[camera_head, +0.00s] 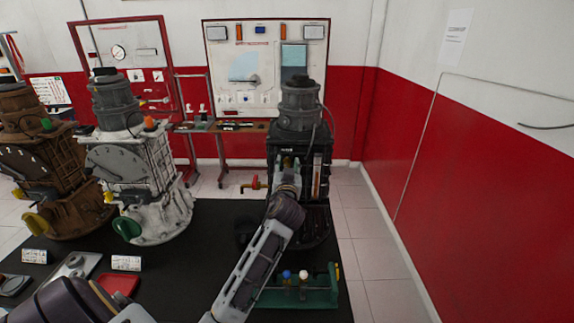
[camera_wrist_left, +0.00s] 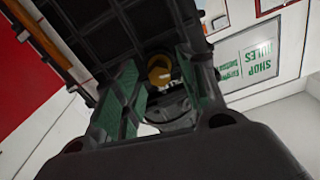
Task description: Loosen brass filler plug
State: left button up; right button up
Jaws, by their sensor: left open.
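The brass filler plug (camera_wrist_left: 160,70) is a round, gold-coloured knob on the dark engine trainer (camera_head: 300,120), seen in the left wrist view. My left gripper (camera_wrist_left: 160,88) is open, with its green-padded fingers on either side of the line to the plug. Whether the fingers touch the plug I cannot tell. In the head view, my left gripper (camera_head: 287,163) is at the front of the dark trainer, and my own arm hides the plug. My right gripper is not in view.
A white trainer (camera_head: 135,165) and a brown trainer (camera_head: 50,175) stand to the left on the black table (camera_head: 190,260). A green rack (camera_head: 318,292) is near the front right, a red tray (camera_head: 118,284) at front left. A red-and-white wall (camera_head: 480,180) is at the right.

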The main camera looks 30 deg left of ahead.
pick_arm(q)
jog(key=shift+w+a, duration=0.15)
jog(key=shift+w, duration=0.05)
grip_shut()
dwell(0.3)
